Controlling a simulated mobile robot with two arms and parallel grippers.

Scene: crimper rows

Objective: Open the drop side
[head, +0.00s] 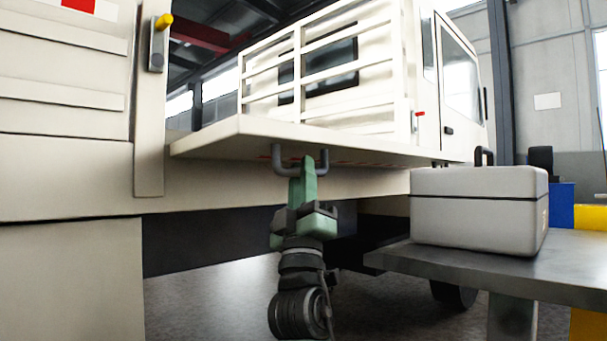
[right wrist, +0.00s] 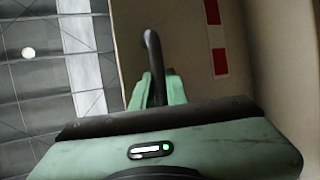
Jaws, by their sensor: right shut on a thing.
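The drop side (head: 225,142) of the white truck is folded outward from the truck body, lying close to level, with the bed open above it. A grey U-shaped handle (head: 277,157) hangs below its outer edge. My right gripper (head: 308,165), with green fingers, comes up from below and is shut on this handle. In the right wrist view the dark handle bar (right wrist: 151,48) runs between the green fingers (right wrist: 156,90), beside the panel with its red and white marking. My left gripper is not in view.
A latch with a yellow knob (head: 165,21) is on the left post; a red-knobbed latch (head: 420,114) is at the right post. A grey case (head: 478,215) stands on a dark bench (head: 400,255) at right, close to my right arm.

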